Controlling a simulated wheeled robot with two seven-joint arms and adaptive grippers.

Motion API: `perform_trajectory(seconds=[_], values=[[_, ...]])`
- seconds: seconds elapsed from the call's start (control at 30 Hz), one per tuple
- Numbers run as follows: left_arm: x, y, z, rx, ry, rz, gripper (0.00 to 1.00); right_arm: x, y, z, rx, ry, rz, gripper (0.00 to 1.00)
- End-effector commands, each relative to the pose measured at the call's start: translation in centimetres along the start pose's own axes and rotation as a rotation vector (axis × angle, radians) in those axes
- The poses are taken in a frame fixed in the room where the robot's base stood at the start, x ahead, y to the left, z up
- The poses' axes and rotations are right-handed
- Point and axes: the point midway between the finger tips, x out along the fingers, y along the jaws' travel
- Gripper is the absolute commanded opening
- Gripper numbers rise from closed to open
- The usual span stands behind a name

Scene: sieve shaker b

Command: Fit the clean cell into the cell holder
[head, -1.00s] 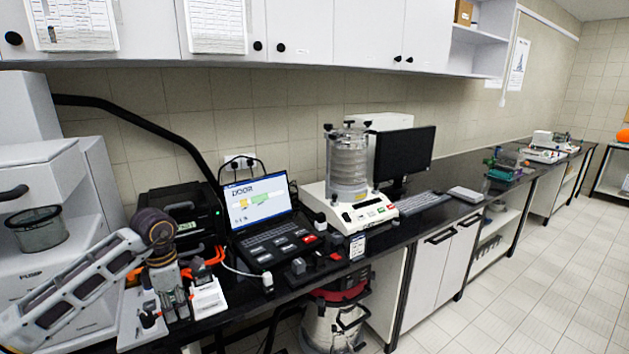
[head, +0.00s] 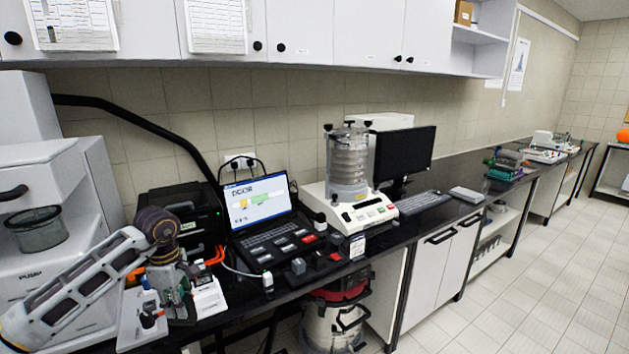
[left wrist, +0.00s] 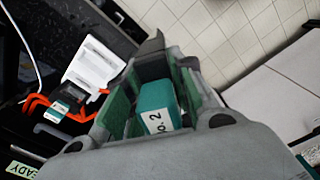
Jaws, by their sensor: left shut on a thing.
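My left gripper (head: 180,306) points down over the bench in front of the black instrument. In the left wrist view the gripper (left wrist: 158,100) is shut on a teal-topped piece (left wrist: 154,97) with a white label reading "No. 2", which looks like the cell. Its lower part is hidden by the fingers. A white slotted block (left wrist: 97,66), possibly the cell holder, lies beyond the fingers, apart from the held piece; it also shows in the head view (head: 209,296), just right of the gripper. My right gripper is not in view.
A white tray (head: 131,325) with small bottles is left of the gripper. The black instrument (head: 185,210) and laptop (head: 258,208) stand behind. The bench's front edge is close.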

Motion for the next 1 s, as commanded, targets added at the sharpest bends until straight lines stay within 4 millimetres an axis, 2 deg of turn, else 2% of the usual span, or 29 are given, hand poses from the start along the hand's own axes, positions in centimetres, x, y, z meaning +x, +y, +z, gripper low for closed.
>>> perform_trajectory(seconds=[0.63, 1.0], values=[[-0.1, 1.4, 0.8, 0.525, 0.0, 0.001, 0.0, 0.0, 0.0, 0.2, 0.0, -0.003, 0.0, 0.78], [0.5, 1.8, 1.7, 0.84, 0.001, 0.0, 0.0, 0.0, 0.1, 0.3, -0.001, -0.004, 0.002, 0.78]])
